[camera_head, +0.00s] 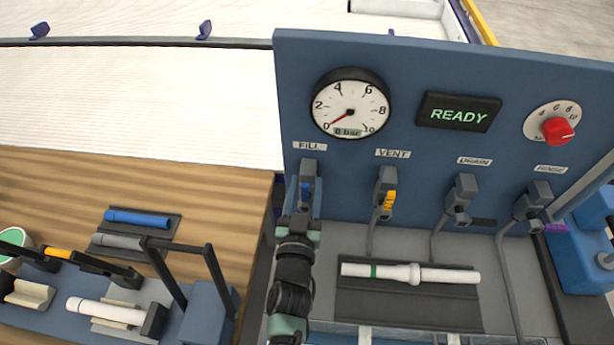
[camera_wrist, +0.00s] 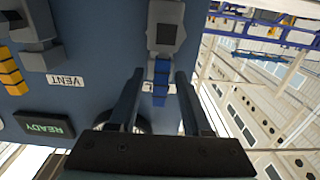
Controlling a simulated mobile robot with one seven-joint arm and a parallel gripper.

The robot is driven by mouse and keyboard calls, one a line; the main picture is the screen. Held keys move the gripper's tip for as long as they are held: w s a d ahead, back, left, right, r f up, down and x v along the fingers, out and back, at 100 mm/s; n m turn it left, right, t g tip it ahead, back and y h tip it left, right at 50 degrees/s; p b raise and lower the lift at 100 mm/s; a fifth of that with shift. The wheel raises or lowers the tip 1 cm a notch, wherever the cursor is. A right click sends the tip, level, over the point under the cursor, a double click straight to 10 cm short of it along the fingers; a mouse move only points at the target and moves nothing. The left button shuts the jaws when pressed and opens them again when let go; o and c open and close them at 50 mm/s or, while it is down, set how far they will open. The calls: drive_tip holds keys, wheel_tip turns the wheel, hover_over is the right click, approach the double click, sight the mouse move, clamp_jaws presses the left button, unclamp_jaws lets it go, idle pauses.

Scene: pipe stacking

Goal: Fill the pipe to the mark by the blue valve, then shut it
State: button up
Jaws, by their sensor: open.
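The blue valve (camera_head: 306,190) sits under the FILL label at the panel's left, and its blue handle (camera_wrist: 160,82) hangs between my fingers in the wrist view. My gripper (camera_head: 300,207) is at this valve; it is open, with one finger (camera_wrist: 125,100) and the other (camera_wrist: 187,102) on either side of the handle, apart from it. A white pipe (camera_head: 450,276) with a green band (camera_head: 374,271) and a thicker collar lies on a dark mat before the panel. The round gauge (camera_head: 350,100) has its red needle at 0 and reads "0 bar". The display (camera_head: 458,112) shows READY.
Right of the blue valve stand the VENT valve with a yellow handle (camera_head: 388,201), the DRAIN valve with a dark handle (camera_head: 483,222) and the purple-handled valve (camera_head: 556,227). A red knob (camera_head: 557,130) is at upper right. Racks with a blue pipe (camera_head: 137,218) and others stand left.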

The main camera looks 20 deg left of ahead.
drive_tip(key=shift+x, duration=1.3)
clamp_jaws()
idle(0.5)
